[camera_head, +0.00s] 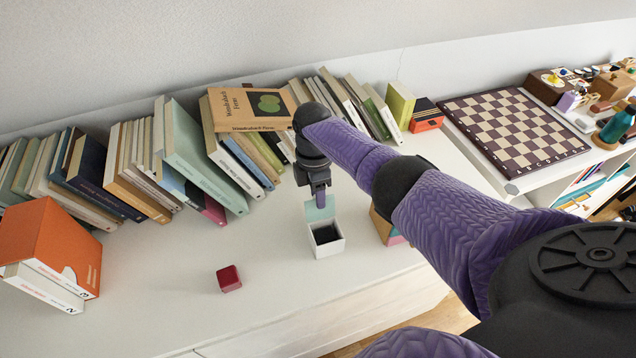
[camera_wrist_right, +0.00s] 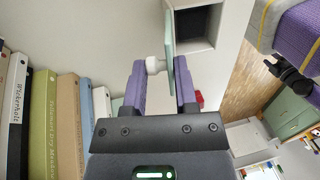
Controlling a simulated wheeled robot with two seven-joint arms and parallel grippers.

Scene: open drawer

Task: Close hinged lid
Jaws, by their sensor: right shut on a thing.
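A small white box (camera_head: 326,248) with a dark inside stands on the white cabinet top, its pale green hinged lid (camera_head: 320,210) raised upright at the back edge. My right gripper (camera_head: 320,190) reaches down from above to the top of the lid. In the right wrist view, the lid (camera_wrist_right: 169,45) and its white knob (camera_wrist_right: 155,65) lie between the two purple fingers (camera_wrist_right: 161,85), which are shut on the lid. The dark opening of the box (camera_wrist_right: 196,25) shows beyond the lid. My left gripper is not in view.
A red cube (camera_head: 229,279) lies left of the box on clear surface. A row of books (camera_head: 205,150) stands behind. An orange book box (camera_head: 50,240) is at the far left. A chessboard (camera_head: 515,135) lies at the right. A colourful object beside the box is partly hidden by my arm.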

